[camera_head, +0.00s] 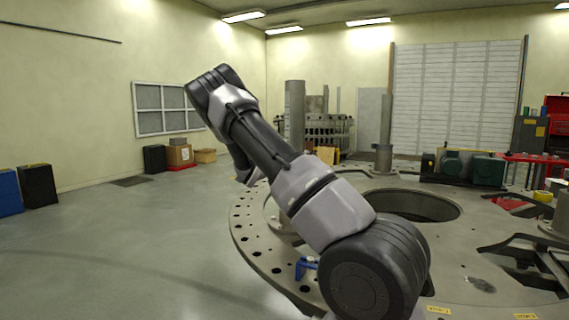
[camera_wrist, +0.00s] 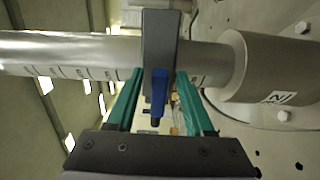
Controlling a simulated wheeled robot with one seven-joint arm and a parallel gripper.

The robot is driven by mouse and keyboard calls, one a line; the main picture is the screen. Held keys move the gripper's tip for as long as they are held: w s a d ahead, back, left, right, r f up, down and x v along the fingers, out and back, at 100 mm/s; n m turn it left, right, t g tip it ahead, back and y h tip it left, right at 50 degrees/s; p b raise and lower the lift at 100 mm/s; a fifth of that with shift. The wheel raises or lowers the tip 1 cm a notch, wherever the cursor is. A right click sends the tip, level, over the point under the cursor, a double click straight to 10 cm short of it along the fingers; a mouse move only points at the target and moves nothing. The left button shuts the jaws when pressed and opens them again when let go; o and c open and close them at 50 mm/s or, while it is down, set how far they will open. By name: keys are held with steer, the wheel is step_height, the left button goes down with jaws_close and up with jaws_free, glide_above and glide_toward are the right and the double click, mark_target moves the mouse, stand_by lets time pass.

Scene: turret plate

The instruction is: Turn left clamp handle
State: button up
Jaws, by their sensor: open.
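In the wrist view my gripper (camera_wrist: 158,76) is open, its two green fingers apart. A blue handle (camera_wrist: 158,88) shows between the fingers, with a gap visible on each side. It lies along a dark grey bar (camera_wrist: 160,35) that crosses in front of a grey post (camera_wrist: 60,52). I cannot tell whether this is the left clamp. In the head view my own arm covers the middle, and my fingers cannot be made out. A small blue part (camera_head: 306,267) shows on the turret plate (camera_head: 248,238), close to my arm.
The post runs into a thicker grey collar (camera_wrist: 270,68) at the right of the wrist view. In the head view the round plate has a large central opening (camera_head: 412,205) and many holes. Machinery (camera_head: 470,168) stands at the back right.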

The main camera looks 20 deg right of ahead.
steer(key=v, duration=1)
steer(key=shift+a, duration=0.2)
steer(key=shift+s, duration=0.15)
steer(key=s+d+r+m+g+y, duration=0.2)
steer(key=s+m+g+y, duration=0.15)
steer(key=s, duration=0.65)
steer(key=s+d+r+m+g+y, duration=0.1)
steer(key=s+d+m+g+y, duration=0.25)
steer(key=s, duration=0.65)
steer(key=s+a+r+m+t+y, duration=0.2)
steer(key=s+a+r+y, duration=0.3)
steer(key=s+a, duration=0.4)
steer(key=s+a+r+m+t+y, duration=0.1)
steer(key=s+a+r+y, duration=0.4)
steer(key=s+a, duration=0.5)
steer(key=shift+s+a+r+m+t, duration=0.2)
steer(key=shift+s+r+m+t, duration=0.3)
steer(key=shift+s, duration=0.95)
steer(key=shift+f, duration=0.1)
